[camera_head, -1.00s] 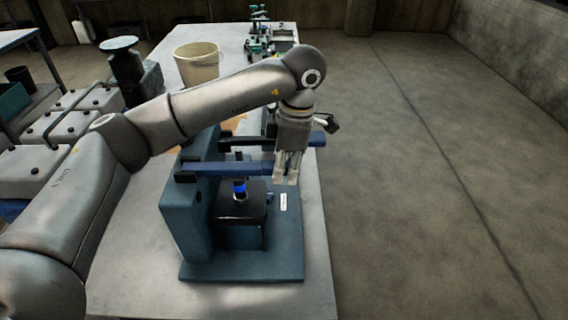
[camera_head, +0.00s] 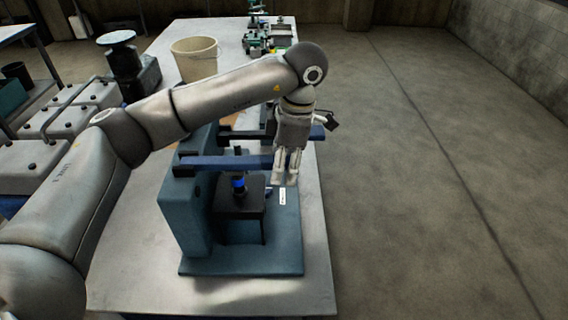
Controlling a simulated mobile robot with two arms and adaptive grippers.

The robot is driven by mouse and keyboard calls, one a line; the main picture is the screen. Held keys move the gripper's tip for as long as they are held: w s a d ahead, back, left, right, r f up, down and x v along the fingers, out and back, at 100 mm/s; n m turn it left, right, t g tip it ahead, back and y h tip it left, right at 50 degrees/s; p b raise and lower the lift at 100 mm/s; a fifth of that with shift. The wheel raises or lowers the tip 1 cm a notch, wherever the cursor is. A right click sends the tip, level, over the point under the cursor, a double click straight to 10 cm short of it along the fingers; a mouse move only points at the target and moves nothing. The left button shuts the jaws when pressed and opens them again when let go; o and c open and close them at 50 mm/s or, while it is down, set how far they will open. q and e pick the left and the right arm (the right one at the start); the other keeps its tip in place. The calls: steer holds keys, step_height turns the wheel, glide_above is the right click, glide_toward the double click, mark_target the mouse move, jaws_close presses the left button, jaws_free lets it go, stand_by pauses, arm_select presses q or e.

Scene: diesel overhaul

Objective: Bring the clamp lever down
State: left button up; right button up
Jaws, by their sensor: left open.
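The blue clamp lever (camera_head: 232,162) reaches level to the right from the blue-grey clamp fixture (camera_head: 190,222). Its right end passes into or behind my left gripper, so that end is hidden. My left gripper (camera_head: 286,180) is open and points down at this end; I cannot tell whether the fingers touch the lever. Under the lever a spindle with a bright blue band (camera_head: 238,184) stands over a black block (camera_head: 239,204). My right gripper is not in view.
A second, dark bar with a blue end (camera_head: 318,132) lies behind the lever. The grey table (camera_head: 130,270) has bare room at front left; open floor lies right.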

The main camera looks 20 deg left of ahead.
arm_select(q)
step_height(320, 180, up, 12)
steer(key=d, duration=0.1)
steer(key=shift+w+d, duration=0.25)
steer(key=shift+d, duration=0.15)
steer(key=shift+f, duration=0.15)
